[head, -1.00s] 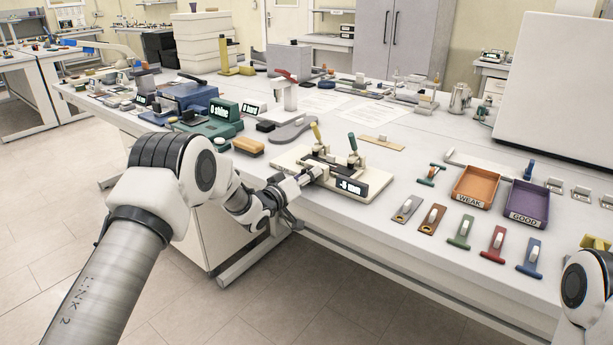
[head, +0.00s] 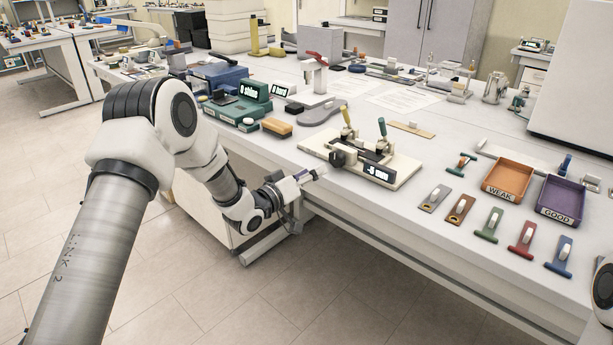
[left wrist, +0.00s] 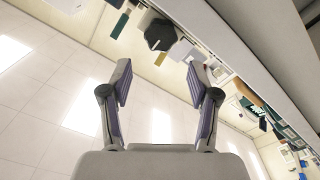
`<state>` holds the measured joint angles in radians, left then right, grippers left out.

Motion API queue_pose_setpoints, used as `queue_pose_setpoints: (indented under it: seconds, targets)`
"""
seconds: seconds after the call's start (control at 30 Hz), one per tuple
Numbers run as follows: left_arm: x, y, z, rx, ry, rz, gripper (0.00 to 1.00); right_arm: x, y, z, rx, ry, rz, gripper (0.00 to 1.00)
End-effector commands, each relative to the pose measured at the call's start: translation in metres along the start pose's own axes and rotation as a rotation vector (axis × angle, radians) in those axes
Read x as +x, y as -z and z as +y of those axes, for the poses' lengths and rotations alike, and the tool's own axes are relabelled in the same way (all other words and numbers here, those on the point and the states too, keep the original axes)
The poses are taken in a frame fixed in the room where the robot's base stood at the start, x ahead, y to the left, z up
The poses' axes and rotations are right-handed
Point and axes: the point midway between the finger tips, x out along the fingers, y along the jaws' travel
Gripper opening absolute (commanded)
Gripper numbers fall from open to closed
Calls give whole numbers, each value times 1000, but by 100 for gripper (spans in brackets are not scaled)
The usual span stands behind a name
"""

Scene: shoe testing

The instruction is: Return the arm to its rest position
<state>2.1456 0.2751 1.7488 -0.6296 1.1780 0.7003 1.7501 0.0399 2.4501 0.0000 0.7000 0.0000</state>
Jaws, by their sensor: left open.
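My left gripper (head: 306,176) is in the head view at the front edge of the workbench, just left of the cream test fixture and apart from it. In the left wrist view its two fingers (left wrist: 160,85) stand spread with nothing between them. The fixture (head: 318,143) has a yellow-handled and a green-handled lever and a small display whose reading is hard to make out. My right gripper is not in view; only a piece of a white arm shows at the right edge of the head view.
An orange WEAK tray (head: 509,180) and a purple GOOD tray (head: 560,200) stand at the right. Several coloured tabs lie before them, such as a red one (head: 522,240). A green tester (head: 225,105) stands at the left. The floor (head: 200,290) before the bench is clear.

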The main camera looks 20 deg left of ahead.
Motion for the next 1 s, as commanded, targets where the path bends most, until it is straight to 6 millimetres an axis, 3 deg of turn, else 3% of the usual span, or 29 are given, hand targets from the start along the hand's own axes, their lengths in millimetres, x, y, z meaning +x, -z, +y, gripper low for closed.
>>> queue_pose_setpoints:
  seconds: [0.17,0.57,0.67,0.77,0.83,0.97,1.0]
  targets:
    - [-19,0,0,-1,0,1,61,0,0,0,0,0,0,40]
    - [-20,0,0,0,0,0,61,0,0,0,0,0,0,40]
    - [-21,-10,-4,-6,9,-17,61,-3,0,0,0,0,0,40]
    - [-27,-51,-9,-19,29,-96,61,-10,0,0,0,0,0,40]
    - [-43,-99,-13,-54,73,-186,61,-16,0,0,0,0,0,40]
    - [-105,-198,-28,-110,248,-404,61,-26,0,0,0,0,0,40]
    - [-130,-226,-31,-110,309,-479,61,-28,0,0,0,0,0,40]
